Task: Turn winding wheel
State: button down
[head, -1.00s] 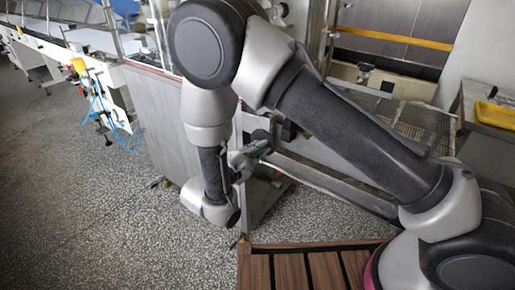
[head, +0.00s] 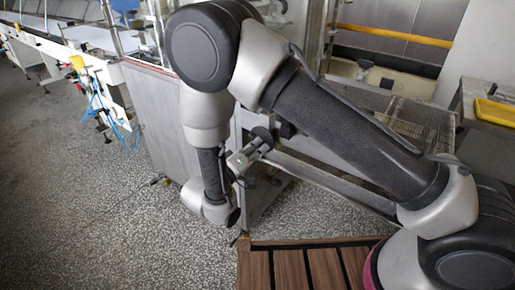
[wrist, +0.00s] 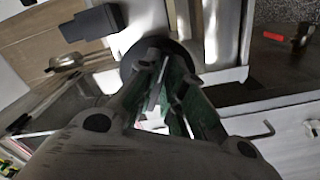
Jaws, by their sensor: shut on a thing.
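The winding wheel (wrist: 132,62) is a dark round disc on the side of the machine, partly hidden behind my fingers in the wrist view. In the head view the wheel (head: 262,134) shows as a small dark disc beyond my wrist. My gripper (wrist: 174,62) has its fingers closed in at the wheel, shut on part of its rim or grip; the exact contact is hard to see. In the head view my gripper (head: 252,150) is small and partly hidden by my own arm.
A grey metal cabinet panel (head: 155,115) stands left of the wheel. A wire mesh belt (head: 400,110) lies behind my arm. A yellow tray (head: 496,112) is at the right. A slatted wooden platform (head: 310,265) is in front. Speckled floor is open at the left.

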jog(key=m, duration=0.5)
jog(key=shift+w+a+f+m, duration=0.1)
jog(key=shift+f+m, duration=0.2)
dwell(0.5)
jog(key=c, duration=1.5)
grip_release()
jog(key=shift+a, duration=0.1)
jog(key=v, duration=1.2)
